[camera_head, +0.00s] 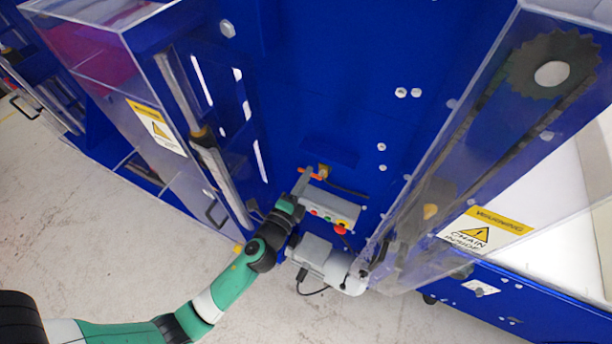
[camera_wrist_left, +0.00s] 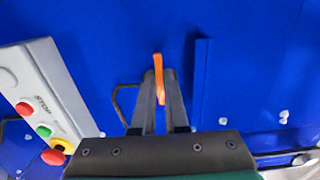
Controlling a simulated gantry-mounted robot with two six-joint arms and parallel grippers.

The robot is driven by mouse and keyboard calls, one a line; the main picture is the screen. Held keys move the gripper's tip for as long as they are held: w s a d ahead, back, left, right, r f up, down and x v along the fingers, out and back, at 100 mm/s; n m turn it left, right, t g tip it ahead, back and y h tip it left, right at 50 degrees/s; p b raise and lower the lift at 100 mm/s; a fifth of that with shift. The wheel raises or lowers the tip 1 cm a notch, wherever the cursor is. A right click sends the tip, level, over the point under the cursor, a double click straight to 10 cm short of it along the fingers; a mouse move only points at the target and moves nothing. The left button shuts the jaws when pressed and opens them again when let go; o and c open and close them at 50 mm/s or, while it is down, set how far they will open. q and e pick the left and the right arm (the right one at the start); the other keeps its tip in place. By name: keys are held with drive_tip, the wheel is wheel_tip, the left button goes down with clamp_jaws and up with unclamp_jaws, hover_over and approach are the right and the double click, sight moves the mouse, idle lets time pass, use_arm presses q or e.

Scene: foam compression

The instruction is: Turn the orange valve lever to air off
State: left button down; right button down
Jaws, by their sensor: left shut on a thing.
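The orange valve lever (camera_head: 313,174) is on the blue machine wall, just above the grey control box in the head view. In the left wrist view the lever (camera_wrist_left: 159,80) stands nearly upright between the fingers, its upper end showing past the tips. My left gripper (camera_head: 308,171) reaches it from the lower left and is shut on the lever, as the left wrist view shows at the fingertips (camera_wrist_left: 160,82). A brass-coloured valve body (camera_head: 323,170) shows beside the lever in the head view. My right gripper is in neither view.
The grey control box (camera_head: 331,206) with coloured buttons is close below the gripper. A grey motor (camera_head: 328,262) is under it. Clear guards with a yellow warning label (camera_head: 157,128) at left and a chain label (camera_head: 487,232) at right flank the space.

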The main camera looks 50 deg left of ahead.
use_arm(q)
drive_tip(key=shift+r, duration=0.1)
idle(0.3)
drive_tip(key=c, duration=0.9)
unclamp_jaws()
drive_tip(key=shift+c, duration=0.2)
drive_tip(key=b+v, duration=0.2)
drive_tip(key=v, duration=0.9)
drive_tip(key=shift+s+b, duration=0.3)
drive_tip(key=shift+b, duration=0.05)
drive_tip(key=shift+d, duration=0.15)
